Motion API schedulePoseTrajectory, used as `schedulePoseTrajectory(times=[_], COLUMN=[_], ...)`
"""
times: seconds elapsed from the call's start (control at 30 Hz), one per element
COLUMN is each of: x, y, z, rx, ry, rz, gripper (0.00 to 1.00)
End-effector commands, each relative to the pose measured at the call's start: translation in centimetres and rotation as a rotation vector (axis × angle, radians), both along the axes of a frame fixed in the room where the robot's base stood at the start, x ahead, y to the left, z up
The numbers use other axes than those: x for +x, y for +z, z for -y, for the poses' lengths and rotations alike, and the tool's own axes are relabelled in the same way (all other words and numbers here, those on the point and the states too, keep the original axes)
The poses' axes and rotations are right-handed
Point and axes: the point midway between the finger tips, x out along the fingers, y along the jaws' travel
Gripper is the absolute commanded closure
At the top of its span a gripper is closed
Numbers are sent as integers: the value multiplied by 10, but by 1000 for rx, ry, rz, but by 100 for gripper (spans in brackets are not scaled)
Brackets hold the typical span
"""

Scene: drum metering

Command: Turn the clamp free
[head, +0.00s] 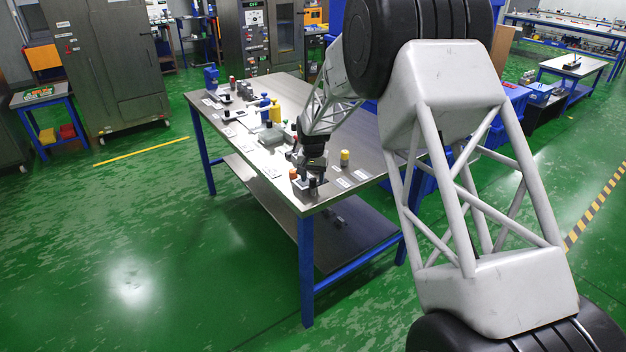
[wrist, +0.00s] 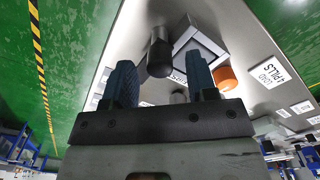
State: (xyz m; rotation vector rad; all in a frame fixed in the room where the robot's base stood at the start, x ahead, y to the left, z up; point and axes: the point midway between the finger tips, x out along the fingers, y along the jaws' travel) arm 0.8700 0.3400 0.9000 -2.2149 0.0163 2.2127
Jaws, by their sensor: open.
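My gripper (wrist: 161,68) is open in the wrist view, with its two blue fingers spread apart. A dark knob-ended handle (wrist: 160,52) shows between and just beyond the fingertips; I cannot tell whether either finger touches it. Beside it is a grey block-like fixture (wrist: 203,42), partly hidden by the right finger. I take the handle to be part of the clamp, but its joint to the block is not clear. In the head view my gripper (head: 309,182) is low over the near end of the steel table (head: 325,195), and it hides most of the fixture.
An orange-capped item (wrist: 225,78) stands close to the right finger; a printed label card (wrist: 268,75) lies near it. Several fixtures, including a yellow bottle (head: 276,111), crowd the table's far part.

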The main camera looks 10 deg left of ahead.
Motion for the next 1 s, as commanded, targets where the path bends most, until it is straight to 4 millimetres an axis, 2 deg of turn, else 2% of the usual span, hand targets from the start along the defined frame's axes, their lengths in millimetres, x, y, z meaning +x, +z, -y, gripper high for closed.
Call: schedulePoseTrajectory(times=[0.5, 1.0], x=[0, 0], y=[60, 66], z=[0, 0], rx=[0, 0], ry=[0, 0], rz=[1, 0], gripper=[48, 48])
